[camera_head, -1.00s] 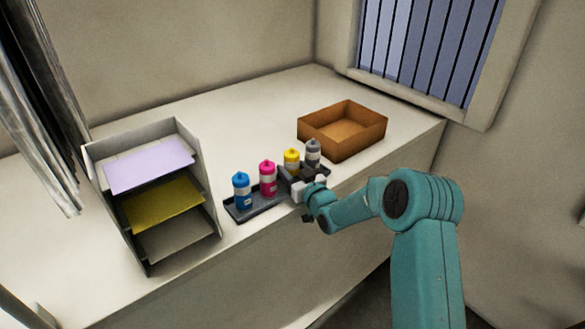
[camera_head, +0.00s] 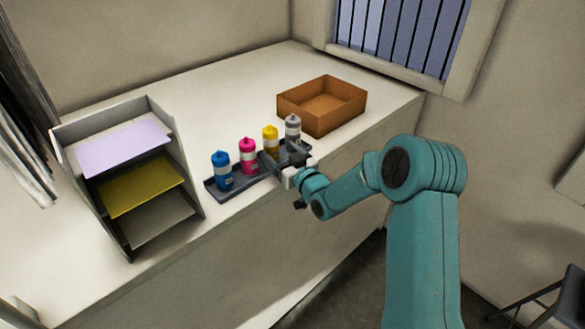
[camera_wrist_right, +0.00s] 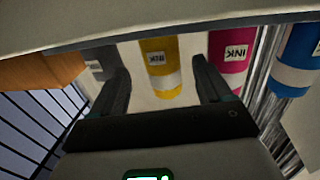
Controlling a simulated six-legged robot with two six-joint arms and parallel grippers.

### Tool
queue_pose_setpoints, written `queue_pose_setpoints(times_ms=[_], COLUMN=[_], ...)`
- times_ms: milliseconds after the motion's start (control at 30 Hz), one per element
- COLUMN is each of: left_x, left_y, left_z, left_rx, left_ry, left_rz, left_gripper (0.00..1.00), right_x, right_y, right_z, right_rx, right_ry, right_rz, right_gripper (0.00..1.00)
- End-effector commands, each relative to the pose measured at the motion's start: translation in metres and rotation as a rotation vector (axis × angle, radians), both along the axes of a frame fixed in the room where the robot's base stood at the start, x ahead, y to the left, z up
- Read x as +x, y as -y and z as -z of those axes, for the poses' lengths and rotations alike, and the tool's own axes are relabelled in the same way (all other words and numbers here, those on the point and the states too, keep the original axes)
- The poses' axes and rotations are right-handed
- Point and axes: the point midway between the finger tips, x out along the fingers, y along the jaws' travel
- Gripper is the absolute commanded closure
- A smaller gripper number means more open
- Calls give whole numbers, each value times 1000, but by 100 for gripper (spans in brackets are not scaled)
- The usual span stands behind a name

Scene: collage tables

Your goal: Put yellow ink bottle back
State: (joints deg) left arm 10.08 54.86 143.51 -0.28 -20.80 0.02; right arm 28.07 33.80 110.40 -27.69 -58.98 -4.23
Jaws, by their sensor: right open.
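The yellow ink bottle (camera_head: 270,140) stands upright in the dark tray (camera_head: 217,192) on the white counter, between the magenta bottle (camera_head: 248,157) and the grey bottle (camera_head: 293,128). My right gripper (camera_head: 281,160) is at the tray's front edge, in front of the yellow bottle, and hides its lower part. In the right wrist view, which looks upside down, the yellow bottle (camera_wrist_right: 160,68) with its white INK label shows between the two spread fingers of the right gripper (camera_wrist_right: 160,78). There is a gap on each side of the bottle. My left gripper is out of view.
A blue bottle (camera_head: 222,172) stands at the tray's left end. A grey shelf (camera_head: 190,193) with coloured sheets is to the left. An open brown box (camera_head: 343,113) sits behind the tray to the right. The counter behind the bottles is clear.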

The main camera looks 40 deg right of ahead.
Motion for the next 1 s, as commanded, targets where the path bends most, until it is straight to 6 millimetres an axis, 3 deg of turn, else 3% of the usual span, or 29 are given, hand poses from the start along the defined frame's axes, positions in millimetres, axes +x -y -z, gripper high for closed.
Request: queue_pose_setpoints(times_ms=[200,400,1000], left_x=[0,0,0], left_y=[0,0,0], left_z=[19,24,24], left_rx=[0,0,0], left_ry=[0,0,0], left_rz=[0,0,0], left_gripper=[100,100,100], right_x=[-49,-72,-76], right_y=[-4,-6,-7], right_z=[3,1,0], right_rx=[0,0,0], right_ry=[0,1,1], right_rz=[1,0,-1], right_gripper=[22,22,22])
